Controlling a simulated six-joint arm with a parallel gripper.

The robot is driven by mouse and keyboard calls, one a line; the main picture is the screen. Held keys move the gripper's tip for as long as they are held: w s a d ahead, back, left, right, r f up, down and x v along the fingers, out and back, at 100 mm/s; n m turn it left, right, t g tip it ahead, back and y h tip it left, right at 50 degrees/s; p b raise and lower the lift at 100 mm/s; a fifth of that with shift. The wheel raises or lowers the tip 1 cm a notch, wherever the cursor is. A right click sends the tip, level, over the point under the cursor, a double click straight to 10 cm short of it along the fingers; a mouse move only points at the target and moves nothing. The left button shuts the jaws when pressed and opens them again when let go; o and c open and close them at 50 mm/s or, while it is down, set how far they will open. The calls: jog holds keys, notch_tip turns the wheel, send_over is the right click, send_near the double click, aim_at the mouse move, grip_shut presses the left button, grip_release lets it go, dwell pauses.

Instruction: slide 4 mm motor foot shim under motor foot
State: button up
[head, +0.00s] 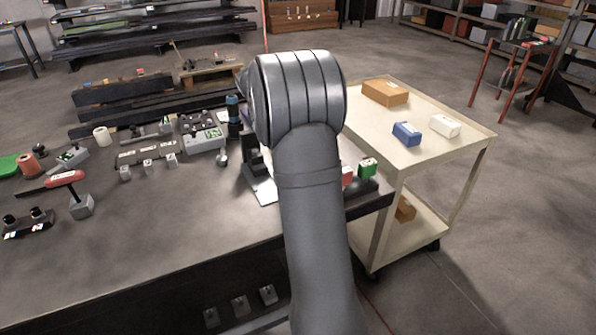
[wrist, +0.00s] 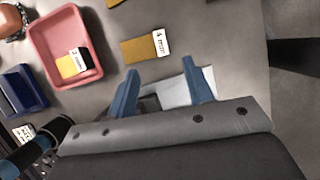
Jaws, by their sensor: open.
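The 4 mm shim (wrist: 138,49) is a flat brass-coloured piece with a white "4 mm" tag. In the wrist view it lies on the grey table, above and slightly left of the fingertips. My gripper (wrist: 164,76) has two blue fingers spread apart, with nothing held between them; the shim is apart from them. A white flat piece (wrist: 174,94) shows beyond and between the fingers. In the head view my arm hides the gripper and the shim. I cannot make out the motor foot in either view.
A pink tray (wrist: 47,25) left of the shim holds another tagged brass-coloured shim (wrist: 70,66). A blue bin (wrist: 22,90) stands at the left edge. A cream cart (head: 455,150) stands right of the table. Several parts crowd the table's left; its front middle (head: 170,235) is clear.

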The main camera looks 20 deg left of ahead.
jog(key=x, duration=0.5)
jog(key=shift+s+x, duration=0.15)
jog(key=shift+x, duration=1.15)
jog(key=shift+s+x, duration=0.1)
jog(key=shift+x, duration=1.25)
jog(key=shift+a, duration=0.15)
grip_shut()
